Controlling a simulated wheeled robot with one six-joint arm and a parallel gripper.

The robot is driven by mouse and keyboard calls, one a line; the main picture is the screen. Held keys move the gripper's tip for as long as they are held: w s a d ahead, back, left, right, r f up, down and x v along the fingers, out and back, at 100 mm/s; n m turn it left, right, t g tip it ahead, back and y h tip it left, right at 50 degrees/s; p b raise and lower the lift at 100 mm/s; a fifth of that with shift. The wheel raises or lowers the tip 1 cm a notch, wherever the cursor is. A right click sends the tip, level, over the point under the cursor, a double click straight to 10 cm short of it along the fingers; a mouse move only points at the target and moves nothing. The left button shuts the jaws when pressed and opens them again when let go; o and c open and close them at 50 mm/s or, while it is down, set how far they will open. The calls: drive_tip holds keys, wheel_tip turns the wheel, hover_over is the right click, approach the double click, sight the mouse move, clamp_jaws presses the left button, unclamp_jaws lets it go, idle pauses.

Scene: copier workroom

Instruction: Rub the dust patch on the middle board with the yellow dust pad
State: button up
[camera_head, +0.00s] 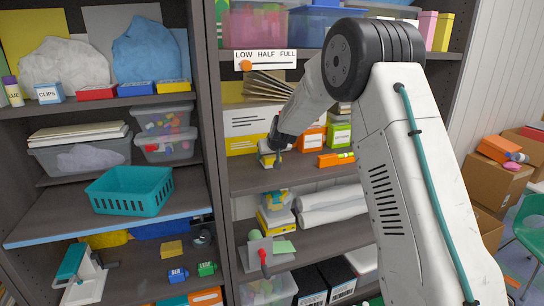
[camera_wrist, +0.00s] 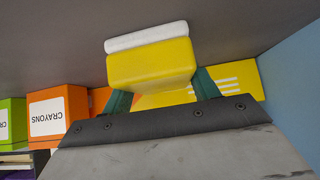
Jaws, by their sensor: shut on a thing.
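The yellow dust pad (camera_wrist: 150,66) has a white layer (camera_wrist: 147,36) on one side. My gripper (camera_wrist: 162,92) is shut on it, with a teal finger at each side. In the head view the pad (camera_head: 268,161) is at the left part of the middle board (camera_head: 245,180), just above or on it; contact is unclear. My gripper (camera_head: 276,146) reaches in from the right. The grey board surface fills the top of the wrist view (camera_wrist: 60,30). I cannot make out the dust patch in either view.
Behind the pad stands a yellow box (camera_head: 243,122). Orange crayon boxes (camera_head: 311,137) and a green box (camera_head: 339,135) stand to its right, with an orange box (camera_head: 335,159) lying in front. A dark upright (camera_head: 208,120) bounds the bay at left.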

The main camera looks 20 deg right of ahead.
drive_tip(key=shift+a, duration=2.65)
drive_tip(key=shift+w+a, duration=0.15)
drive_tip(key=shift+a, duration=2.35)
drive_tip(key=shift+d, duration=2.6)
drive_tip(key=shift+s+d, duration=0.2)
drive_tip(key=shift+d, duration=2.4)
